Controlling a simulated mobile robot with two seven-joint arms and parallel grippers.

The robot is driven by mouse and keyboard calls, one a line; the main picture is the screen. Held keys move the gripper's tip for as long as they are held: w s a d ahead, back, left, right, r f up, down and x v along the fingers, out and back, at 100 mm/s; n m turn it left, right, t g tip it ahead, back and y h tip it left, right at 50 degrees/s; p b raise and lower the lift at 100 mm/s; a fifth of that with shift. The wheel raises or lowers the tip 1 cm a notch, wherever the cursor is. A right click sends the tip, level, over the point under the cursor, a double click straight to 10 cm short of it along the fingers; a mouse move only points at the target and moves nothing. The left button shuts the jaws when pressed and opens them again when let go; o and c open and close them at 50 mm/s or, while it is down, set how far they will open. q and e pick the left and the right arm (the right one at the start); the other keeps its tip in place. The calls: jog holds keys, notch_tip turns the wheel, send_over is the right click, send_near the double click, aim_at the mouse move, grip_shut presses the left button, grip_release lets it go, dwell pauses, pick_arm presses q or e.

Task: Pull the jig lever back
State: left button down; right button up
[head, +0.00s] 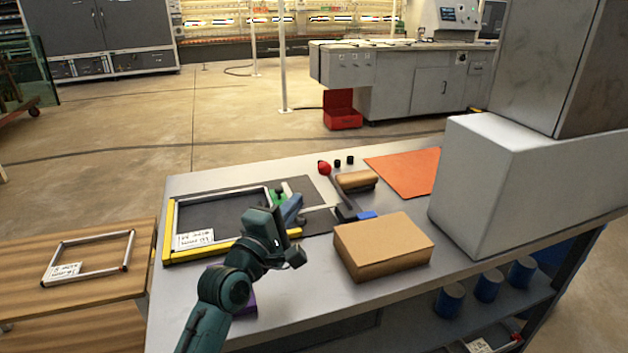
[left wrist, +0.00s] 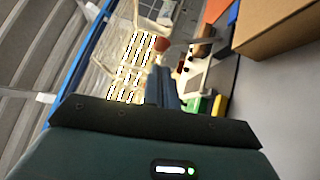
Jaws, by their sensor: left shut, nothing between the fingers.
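The jig lever (head: 340,190) is a dark bar with a red ball knob (head: 324,168) at its far end. It slants from the knob down to a dark clamp base with a blue part. The jig (head: 171,225) holds a frame with a white paper label and has a yellow edge. My left gripper (head: 296,199) is shut and empty, over the right part of the jig, left of the lever. In the left wrist view its fingers (left wrist: 164,80) are together and the red knob (left wrist: 161,44) shows past their tips, apart from them. My right gripper is not in view.
A cardboard box (head: 383,248) stands on the table, right of my left gripper. A wooden-backed brush or block (head: 357,181) and an orange sheet (head: 408,171) lie beyond it. A large white box (head: 480,185) takes the right side. A wooden table (head: 90,290) stands at left.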

aim_at(321, 171)
pick_arm(q)
jog(key=x, duration=0.7)
jog(key=shift+w+d, duration=0.15)
jog(key=shift+w, duration=0.1)
jog(key=shift+w+d+r, duration=0.1)
jog(key=shift+w+d, duration=0.15)
jog(key=shift+w, duration=0.25)
jog(key=shift+r, duration=0.1)
